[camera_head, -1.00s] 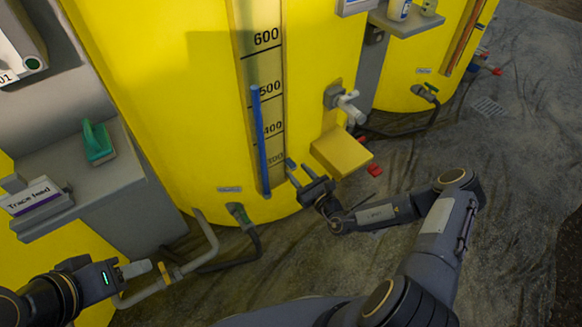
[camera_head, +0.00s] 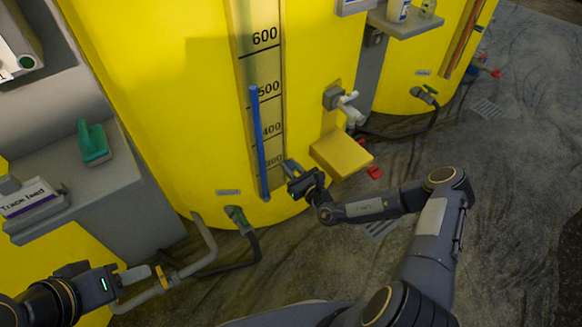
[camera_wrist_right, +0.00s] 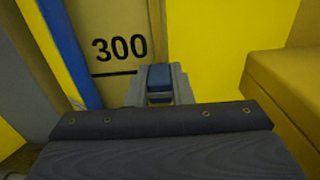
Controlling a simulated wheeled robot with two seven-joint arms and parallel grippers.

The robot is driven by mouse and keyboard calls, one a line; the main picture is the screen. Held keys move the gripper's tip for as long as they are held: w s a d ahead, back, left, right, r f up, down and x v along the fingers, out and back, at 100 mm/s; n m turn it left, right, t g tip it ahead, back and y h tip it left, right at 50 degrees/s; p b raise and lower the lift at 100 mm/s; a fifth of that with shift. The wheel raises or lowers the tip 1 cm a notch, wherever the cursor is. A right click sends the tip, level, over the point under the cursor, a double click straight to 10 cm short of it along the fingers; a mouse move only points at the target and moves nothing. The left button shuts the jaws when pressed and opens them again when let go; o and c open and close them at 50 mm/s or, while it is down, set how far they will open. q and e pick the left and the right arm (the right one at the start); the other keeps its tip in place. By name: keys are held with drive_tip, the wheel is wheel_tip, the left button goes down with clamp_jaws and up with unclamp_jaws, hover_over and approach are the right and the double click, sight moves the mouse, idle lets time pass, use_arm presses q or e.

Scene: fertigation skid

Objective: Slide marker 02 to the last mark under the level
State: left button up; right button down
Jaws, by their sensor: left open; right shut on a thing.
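The yellow tank carries a scale strip (camera_head: 262,45) marked 600, 500, 400 and 300. A blue level column (camera_head: 260,145) runs up it, its top near the 500 marking. My right gripper (camera_head: 292,172) is at the strip's right edge beside the 300 marking. In the right wrist view its grey fingers (camera_wrist_right: 160,85) are shut on a small blue piece (camera_wrist_right: 160,76), apparently marker 02, just right of the 300 line (camera_wrist_right: 114,73). No number on it is readable, and the gripper hides most of it. My left gripper (camera_head: 130,282) is open at lower left, clear of the scale.
A yellow block (camera_head: 341,155) juts out right of my right gripper, below a grey tap (camera_head: 345,102). A grey shelf (camera_head: 115,185) holds a green object (camera_head: 94,143) at left.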

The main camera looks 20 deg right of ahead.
wheel_tip(320, 180, up, 27)
drive_tip(key=p, duration=2.8)
drive_tip(key=c, duration=1.3)
unclamp_jaws()
approach(283, 92)
drive_tip(key=shift+s+d+r, duration=0.1)
drive_tip(key=shift+s+d, duration=0.1)
drive_tip(key=shift+s, duration=0.5)
